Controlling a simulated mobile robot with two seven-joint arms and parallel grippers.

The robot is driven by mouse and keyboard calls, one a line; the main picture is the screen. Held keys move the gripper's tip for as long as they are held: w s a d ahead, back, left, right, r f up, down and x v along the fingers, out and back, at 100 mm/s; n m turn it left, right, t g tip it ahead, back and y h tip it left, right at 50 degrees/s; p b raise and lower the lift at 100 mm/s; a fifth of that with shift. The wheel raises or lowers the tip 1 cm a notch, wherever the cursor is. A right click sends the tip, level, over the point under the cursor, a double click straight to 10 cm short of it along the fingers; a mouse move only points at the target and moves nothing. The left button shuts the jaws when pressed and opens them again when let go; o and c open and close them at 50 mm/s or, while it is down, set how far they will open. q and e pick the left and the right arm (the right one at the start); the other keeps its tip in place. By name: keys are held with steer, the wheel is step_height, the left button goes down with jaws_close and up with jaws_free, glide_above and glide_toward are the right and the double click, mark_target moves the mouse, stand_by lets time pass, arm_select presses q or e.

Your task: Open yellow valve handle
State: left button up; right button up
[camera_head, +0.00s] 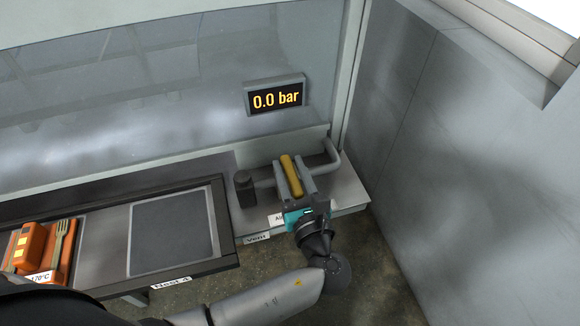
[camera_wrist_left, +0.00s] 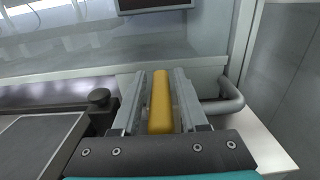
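The yellow valve handle (camera_head: 291,176) is a bar on the grey ledge at the back right, over a grey pipe. It points away from me. My left gripper (camera_head: 291,172) is at the handle, with one finger on each side of it. In the left wrist view the yellow handle (camera_wrist_left: 160,102) lies between the two grey fingers, with a narrow gap on both sides, so the left gripper (camera_wrist_left: 160,75) looks open around it. The handle's base is hidden by the gripper. My right gripper is not in view.
A pressure display (camera_head: 275,96) reads 0.0 bar on the glass behind. A black knob (camera_head: 244,188) stands left of the handle, and a bent grey pipe (camera_head: 331,158) is to its right. A dark plate (camera_head: 172,232) and an orange box (camera_head: 27,246) are at left.

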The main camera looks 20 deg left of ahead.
arm_select(q)
jaws_close()
stand_by(1.1)
